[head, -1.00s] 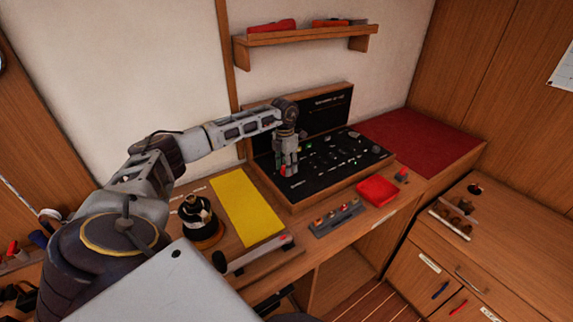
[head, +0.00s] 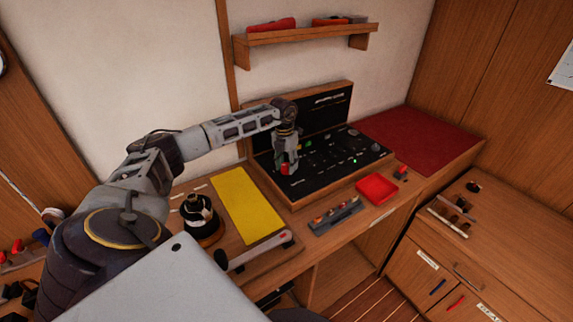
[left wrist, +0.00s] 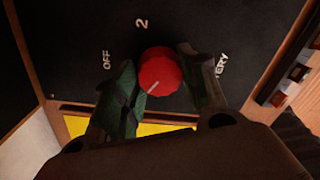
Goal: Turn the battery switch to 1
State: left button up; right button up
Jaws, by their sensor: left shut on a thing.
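The battery switch is a round red knob (left wrist: 160,72) with a white pointer line on a black panel (left wrist: 75,50). In the left wrist view the line points to the lower left. The labels "OFF" and "2" and part of "BATTERY" show around the knob; no "1" can be read. My left gripper (left wrist: 158,76) has one dark green finger on each side of the knob and is shut on it. In the head view my left gripper (head: 287,162) points down at the near left part of the panel, with the red knob (head: 285,169) at its fingertips. My right gripper is not in view.
The panel sits in an open wooden case on the bench. A yellow mat (head: 246,208), a black and white round object (head: 199,215), a small rack (head: 336,216) and a red tray (head: 377,188) lie around it. A shelf (head: 305,34) hangs above.

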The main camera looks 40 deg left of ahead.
aim_at(285, 165)
pick_arm(q)
jog(key=shift+w+r, duration=0.1)
jog(key=o, duration=1)
jog(key=shift+o, duration=0.2)
notch_tip(285, 165, up, 12)
jog(key=shift+a, duration=0.4)
dwell(0.4)
